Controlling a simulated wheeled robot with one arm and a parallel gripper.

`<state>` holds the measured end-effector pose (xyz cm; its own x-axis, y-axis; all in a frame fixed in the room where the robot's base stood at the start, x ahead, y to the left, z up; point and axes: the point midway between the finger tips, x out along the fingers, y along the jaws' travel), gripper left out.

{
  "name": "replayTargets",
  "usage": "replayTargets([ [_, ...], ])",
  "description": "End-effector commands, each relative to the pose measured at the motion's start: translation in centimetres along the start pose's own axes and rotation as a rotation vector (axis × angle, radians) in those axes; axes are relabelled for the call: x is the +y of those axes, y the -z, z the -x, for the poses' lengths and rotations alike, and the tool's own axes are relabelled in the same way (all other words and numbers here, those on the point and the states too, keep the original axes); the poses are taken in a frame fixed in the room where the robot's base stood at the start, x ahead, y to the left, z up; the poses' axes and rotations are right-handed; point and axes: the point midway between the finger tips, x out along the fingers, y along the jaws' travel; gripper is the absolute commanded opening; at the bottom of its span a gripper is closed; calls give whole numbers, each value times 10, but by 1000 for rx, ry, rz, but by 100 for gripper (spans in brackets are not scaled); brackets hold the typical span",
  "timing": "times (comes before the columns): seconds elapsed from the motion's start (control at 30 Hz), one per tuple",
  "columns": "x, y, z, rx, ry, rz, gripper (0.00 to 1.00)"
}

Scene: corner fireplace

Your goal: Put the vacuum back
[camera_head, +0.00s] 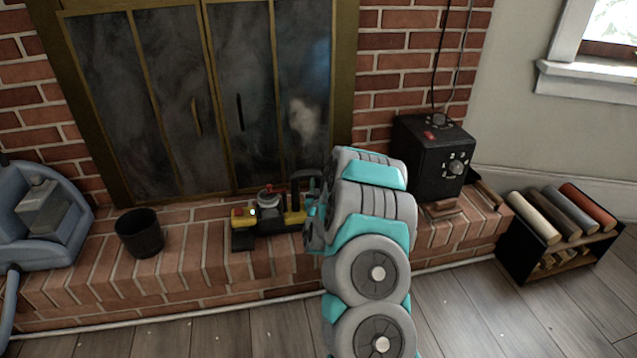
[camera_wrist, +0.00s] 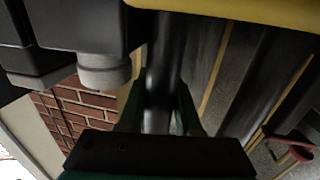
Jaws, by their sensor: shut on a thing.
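A small yellow and black device (camera_head: 243,213), which looks like the vacuum, is at the brick hearth in front of the fireplace. It has a grey round part, a red detail and a black handle. My gripper (camera_head: 311,214) is at its right end, mostly hidden behind my grey and teal arm. In the wrist view the fingers (camera_wrist: 160,108) are shut around a dark bar (camera_wrist: 163,60), which seems to be the handle. The yellow body (camera_wrist: 245,10) shows along the top edge. I cannot tell whether the device rests on the bricks or hangs just above them.
A black bucket (camera_head: 140,234) stands on the hearth to the left. A blue-grey machine with a hose (camera_head: 45,220) is at the far left. A black box with dials (camera_head: 433,155) stands right of my arm. A rack of rolls (camera_head: 560,235) is on the floor at right.

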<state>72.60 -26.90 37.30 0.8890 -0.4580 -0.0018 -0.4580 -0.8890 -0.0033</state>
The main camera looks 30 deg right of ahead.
Motion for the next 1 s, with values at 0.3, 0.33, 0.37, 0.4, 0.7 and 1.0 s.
replayTargets([
  [0.3,0,0,0,4,0,0,55],
  [0.33,0,0,0,4,0,0,58],
  [0.37,0,0,0,3,0,0,61],
  [0.4,0,0,0,3,0,0,66],
  [0.7,0,-2,0,0,-1,0,68],
  [1.0,0,-1,19,1,0,0,68],
])
